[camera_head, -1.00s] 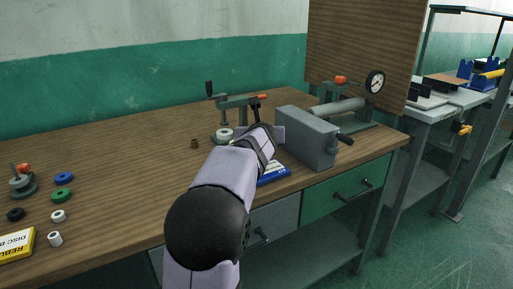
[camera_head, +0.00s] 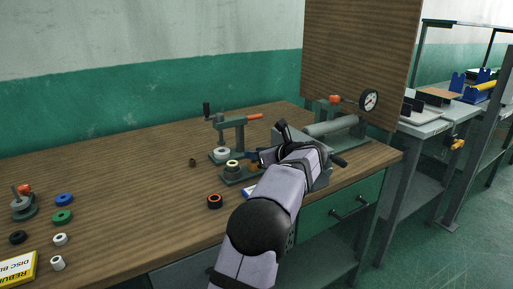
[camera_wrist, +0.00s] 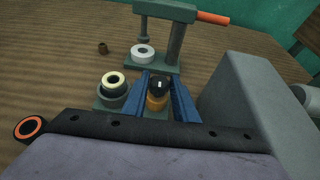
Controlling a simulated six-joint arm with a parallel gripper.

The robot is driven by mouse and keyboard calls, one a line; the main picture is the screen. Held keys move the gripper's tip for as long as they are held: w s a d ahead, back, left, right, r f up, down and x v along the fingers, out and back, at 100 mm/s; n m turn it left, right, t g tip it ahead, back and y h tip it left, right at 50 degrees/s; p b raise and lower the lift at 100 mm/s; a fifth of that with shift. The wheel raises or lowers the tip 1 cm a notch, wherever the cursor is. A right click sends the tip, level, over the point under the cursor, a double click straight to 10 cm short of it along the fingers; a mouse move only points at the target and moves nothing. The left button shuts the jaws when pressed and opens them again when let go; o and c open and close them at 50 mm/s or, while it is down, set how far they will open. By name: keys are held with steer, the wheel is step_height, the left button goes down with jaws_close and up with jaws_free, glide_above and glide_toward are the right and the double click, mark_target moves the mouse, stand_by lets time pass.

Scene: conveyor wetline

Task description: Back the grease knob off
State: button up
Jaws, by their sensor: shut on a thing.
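The knob (camera_wrist: 160,86) is black with a small white mark on top. It sits above an amber-coloured body (camera_wrist: 157,103) on a green-grey base in the wrist view. My gripper (camera_wrist: 161,84) has its two blue fingers on either side of the knob, shut on it. In the head view my gripper (camera_head: 262,158) reaches in from the right at the fixture (camera_head: 238,177), and my wrist hides most of the knob. A green-grey cup with a cream ring (camera_wrist: 113,84) stands on the same base, just left of the knob; it also shows in the head view (camera_head: 233,168).
An arbor press (camera_head: 240,130) with an orange handle and white ring stands behind. A grey box-shaped vise (camera_wrist: 248,105) is close on the right. A black-orange ring (camera_head: 215,201) lies in front left. The bench's left middle is mostly clear.

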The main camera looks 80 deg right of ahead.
stand_by(0.4)
steer(key=o, duration=1.1)
steer(key=shift+c, duration=0.2)
steer(key=shift+s, duration=0.1)
steer(key=shift+v, duration=3.6)
